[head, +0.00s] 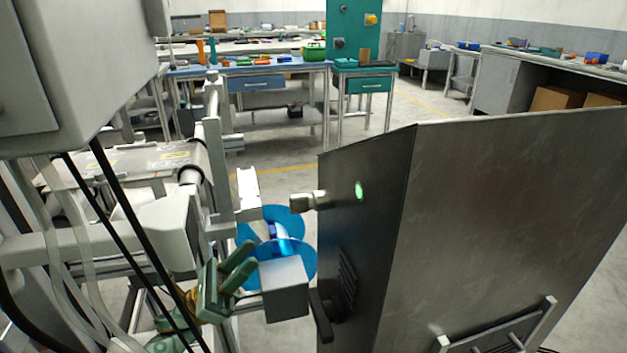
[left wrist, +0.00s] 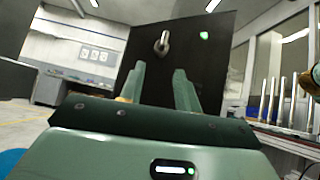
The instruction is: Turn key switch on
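The key switch (head: 307,201) is a pale metal knob sticking out from the left face of a dark metal cabinet (head: 365,240). A lit green lamp (head: 359,190) is on the same face. In the left wrist view the key switch (left wrist: 162,42) shows on the dark panel beyond my fingertips, with the green lamp (left wrist: 203,35) up and to its right. My left gripper (head: 248,260) is green, open and empty. It is below and left of the key switch, apart from it. My right gripper is not in view.
A grey box-shaped part (head: 284,288) and a blue film reel (head: 290,222) are close to my left gripper. A black handle (head: 322,318) sits low on the cabinet face. Workbenches (head: 250,68) with tools stand at the back, with clear floor between.

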